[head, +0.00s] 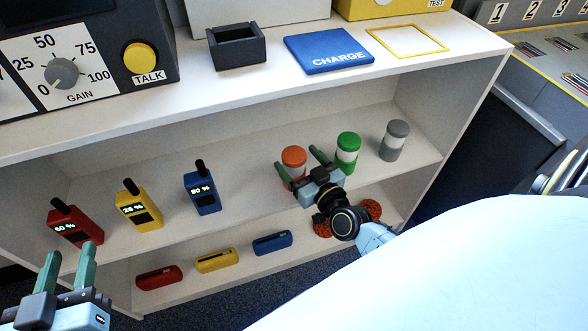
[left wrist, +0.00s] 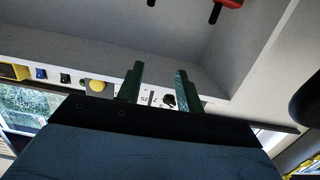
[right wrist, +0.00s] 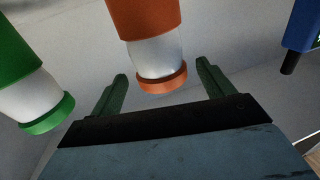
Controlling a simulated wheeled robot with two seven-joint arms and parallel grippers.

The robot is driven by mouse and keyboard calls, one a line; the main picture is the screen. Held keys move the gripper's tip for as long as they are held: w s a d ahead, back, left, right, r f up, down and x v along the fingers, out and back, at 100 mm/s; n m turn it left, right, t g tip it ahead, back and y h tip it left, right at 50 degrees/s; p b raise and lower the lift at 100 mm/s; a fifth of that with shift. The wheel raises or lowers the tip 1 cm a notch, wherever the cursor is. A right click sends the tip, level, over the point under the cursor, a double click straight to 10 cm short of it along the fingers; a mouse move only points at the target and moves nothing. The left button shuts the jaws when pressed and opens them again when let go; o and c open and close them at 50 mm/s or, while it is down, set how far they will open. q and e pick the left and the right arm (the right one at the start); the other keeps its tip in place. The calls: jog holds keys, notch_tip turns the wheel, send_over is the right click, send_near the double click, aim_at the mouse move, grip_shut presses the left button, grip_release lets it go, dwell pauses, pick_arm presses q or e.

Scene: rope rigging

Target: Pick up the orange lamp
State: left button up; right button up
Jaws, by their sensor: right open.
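The orange lamp (head: 293,156) stands on the upper inner shelf, left of the green lamp. In the right wrist view the orange lamp (right wrist: 145,15) has a white middle and orange ends. My right gripper (head: 301,163) is open in front of it. One orange end lies in line with the gap between the fingers (right wrist: 161,72), with space on both sides. In the head view the gripper hides the lamp's lower part. My left gripper (head: 69,252) is open and empty at the lower left; its fingers stand apart in the left wrist view (left wrist: 158,72).
The green lamp (head: 348,146) and grey lamp (head: 395,135) stand to the right. Red (head: 65,222), yellow (head: 138,206) and blue (head: 202,189) radios stand to the left. Small coloured cases, including a blue one (head: 272,243), lie on the lower shelf, with red round items (head: 323,230) behind my right arm.

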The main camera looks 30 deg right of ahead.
aim_at(290, 152)
pick_arm(q)
notch_tip(290, 152, up, 7)
jog(key=d+t+h+b, duration=0.1)
jog(key=t, duration=0.3)
jog(key=shift+s+f+t+h, duration=0.15)
jog(key=shift+s+t+h, duration=0.05)
jog(key=shift+t+h, duration=0.1)
pick_arm(e)
jog(key=w, duration=0.4)
jog(key=shift+f, duration=0.1)
jog(key=c, duration=1.1)
jog(key=shift+c, duration=0.9)
pick_arm(q)
jog(key=shift+f, duration=0.15)
